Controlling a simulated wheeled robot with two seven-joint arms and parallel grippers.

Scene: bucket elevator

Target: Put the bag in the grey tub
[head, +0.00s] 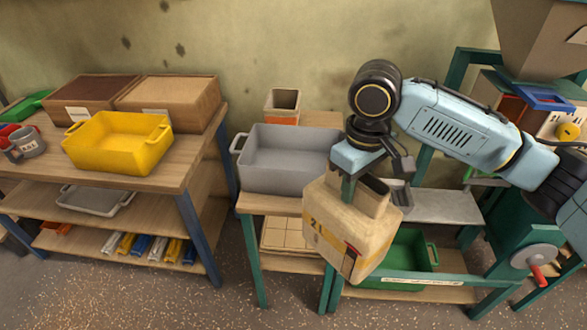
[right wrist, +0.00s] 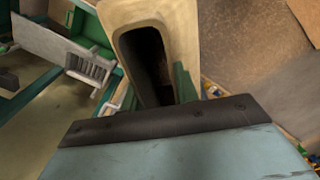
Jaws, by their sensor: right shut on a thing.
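The bag (head: 352,235) is tan with dark markings and an orange stripe, and it hangs tilted from my right gripper (head: 372,188). The gripper is shut on the bag's upper part, and the bag's open, dark mouth shows in the right wrist view (right wrist: 150,60). The grey tub (head: 285,165) stands on a wooden table left of the bag, and its visible inside is empty. The bag is in front of and to the right of the tub, apart from its inside. My left gripper is not in view.
A yellow tub (head: 118,142) and wooden boxes stand on the left table. An orange and tan container (head: 283,106) stands behind the grey tub. A green bin (head: 408,250) sits low behind the bag. A green frame with a crank (head: 530,258) stands at the right.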

